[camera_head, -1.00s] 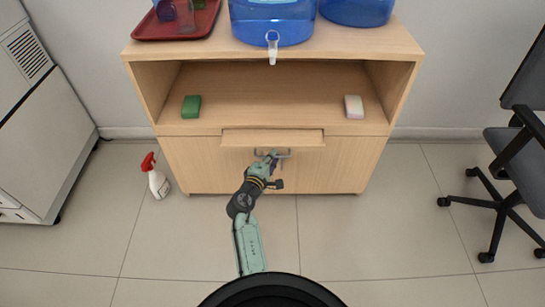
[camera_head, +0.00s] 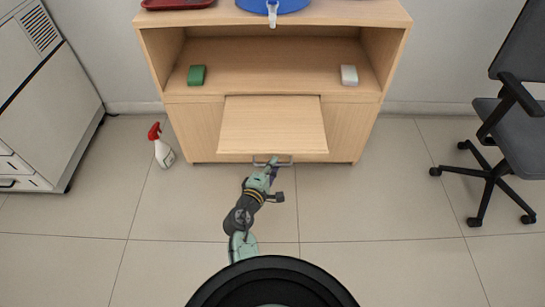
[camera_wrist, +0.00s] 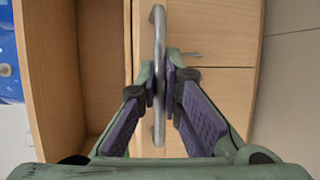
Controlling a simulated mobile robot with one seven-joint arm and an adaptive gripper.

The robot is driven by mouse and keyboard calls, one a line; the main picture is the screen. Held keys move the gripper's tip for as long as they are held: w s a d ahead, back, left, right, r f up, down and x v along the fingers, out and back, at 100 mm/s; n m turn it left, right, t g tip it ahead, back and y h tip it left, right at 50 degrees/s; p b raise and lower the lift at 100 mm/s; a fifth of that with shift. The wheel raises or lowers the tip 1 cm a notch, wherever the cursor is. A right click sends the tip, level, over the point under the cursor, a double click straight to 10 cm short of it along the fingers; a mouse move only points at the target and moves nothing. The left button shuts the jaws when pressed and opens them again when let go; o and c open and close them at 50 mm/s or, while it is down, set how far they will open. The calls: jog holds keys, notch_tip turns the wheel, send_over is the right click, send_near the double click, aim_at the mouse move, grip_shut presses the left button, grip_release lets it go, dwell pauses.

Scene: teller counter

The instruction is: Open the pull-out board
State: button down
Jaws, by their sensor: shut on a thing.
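The pull-out board (camera_head: 272,127) is a light wood panel sticking out from the front of the wooden cabinet (camera_head: 188,133), below its open shelf. A grey bar handle (camera_head: 286,164) sits at the board's front edge. My gripper (camera_head: 271,168) is at the handle, its fingers on either side of the bar. In the wrist view my gripper (camera_wrist: 163,85) is shut on the handle (camera_wrist: 159,40), which runs top to bottom between the fingertips. The cabinet doors below are partly hidden by the board.
A green block (camera_head: 196,75) and a white block (camera_head: 349,75) lie on the shelf. A red tray (camera_head: 178,4) and a blue water container (camera_head: 290,6) stand on top. A spray bottle (camera_head: 162,147) stands on the floor left; an office chair (camera_head: 497,150) is right. Floor before the cabinet is clear.

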jog(key=shift+s, duration=0.5)
jog(key=c, duration=1.7)
grip_release()
